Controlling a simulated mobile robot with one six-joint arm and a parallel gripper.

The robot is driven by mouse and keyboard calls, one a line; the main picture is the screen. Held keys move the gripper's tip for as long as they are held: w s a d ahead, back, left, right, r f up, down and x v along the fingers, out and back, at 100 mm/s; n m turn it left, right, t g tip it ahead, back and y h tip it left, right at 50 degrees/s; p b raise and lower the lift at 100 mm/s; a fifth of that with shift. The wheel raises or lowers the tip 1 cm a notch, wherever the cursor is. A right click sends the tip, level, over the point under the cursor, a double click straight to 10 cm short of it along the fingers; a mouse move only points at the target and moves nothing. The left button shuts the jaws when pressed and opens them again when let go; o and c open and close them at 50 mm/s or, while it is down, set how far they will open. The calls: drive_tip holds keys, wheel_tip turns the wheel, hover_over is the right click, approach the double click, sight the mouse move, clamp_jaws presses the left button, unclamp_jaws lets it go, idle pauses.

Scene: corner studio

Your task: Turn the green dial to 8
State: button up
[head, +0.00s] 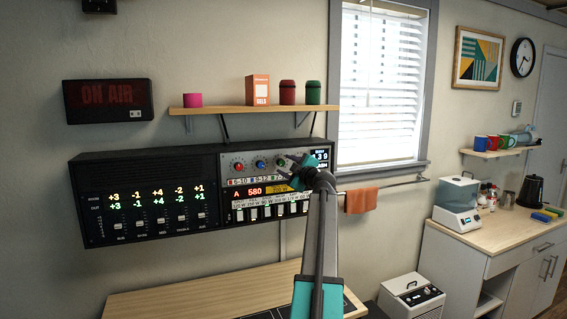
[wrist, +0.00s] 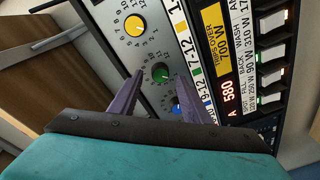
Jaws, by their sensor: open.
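The green dial (wrist: 160,72) is a small round knob on the pale control panel (wrist: 160,48). In the wrist view it shows between the tips of my gripper (wrist: 160,78), whose two purple fingers are open. I cannot tell whether the fingers touch it or how far they reach around it. Its number setting is too small to read.
A yellow dial (wrist: 135,25) and a blue dial (wrist: 177,108) sit on either side of the green one; a red dial (head: 239,164) is further left. White switches (wrist: 271,50) line the rack. A wooden shelf (head: 215,108) with containers hangs above.

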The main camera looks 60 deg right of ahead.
sight(281, 163)
drive_tip(key=shift+p+x, duration=0.3)
drive_tip(key=shift+x, duration=0.9)
